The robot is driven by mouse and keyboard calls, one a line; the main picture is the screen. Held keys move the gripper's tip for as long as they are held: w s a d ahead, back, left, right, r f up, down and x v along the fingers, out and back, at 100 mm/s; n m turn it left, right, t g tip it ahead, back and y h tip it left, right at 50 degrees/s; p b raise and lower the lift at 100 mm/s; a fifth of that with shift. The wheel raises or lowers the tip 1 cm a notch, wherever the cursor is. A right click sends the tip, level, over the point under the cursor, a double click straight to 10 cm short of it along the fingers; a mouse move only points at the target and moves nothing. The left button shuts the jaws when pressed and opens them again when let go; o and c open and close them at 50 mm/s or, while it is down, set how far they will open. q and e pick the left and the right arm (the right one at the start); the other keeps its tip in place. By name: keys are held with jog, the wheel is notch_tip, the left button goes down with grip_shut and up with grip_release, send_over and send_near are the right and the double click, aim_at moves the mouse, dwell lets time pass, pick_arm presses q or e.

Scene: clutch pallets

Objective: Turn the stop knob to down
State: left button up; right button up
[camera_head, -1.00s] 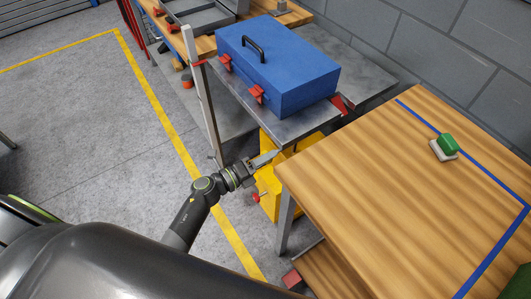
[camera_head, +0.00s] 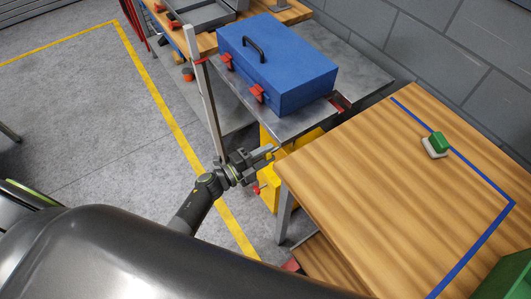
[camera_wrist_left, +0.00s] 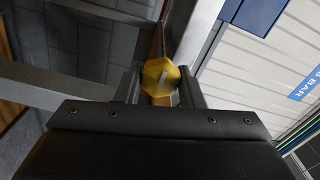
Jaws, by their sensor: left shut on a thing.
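A yellow faceted knob (camera_wrist_left: 160,78) with a pale mark on its face sits between the two fingers of my left gripper (camera_wrist_left: 159,88) in the left wrist view. I take it to be the stop knob; its label is not visible. The fingers are shut on it from both sides. The knob cannot be made out there. My right gripper is not in view.
A blue toolbox (camera_head: 275,65) stands on the grey bench (camera_head: 300,122) above the gripper. A pale upright post (camera_head: 207,95) stands just behind my left wrist. Open floor lies to the left.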

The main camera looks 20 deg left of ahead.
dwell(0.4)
pick_arm(q)
jog(key=o, duration=1)
jog(key=b+v, duration=0.3)
jog(key=v, duration=1.4)
jog(key=shift+s+b, duration=0.2)
jog(key=shift+b, duration=0.15)
jog(key=shift+a+f, duration=0.1)
jog(key=shift+a, duration=0.05)
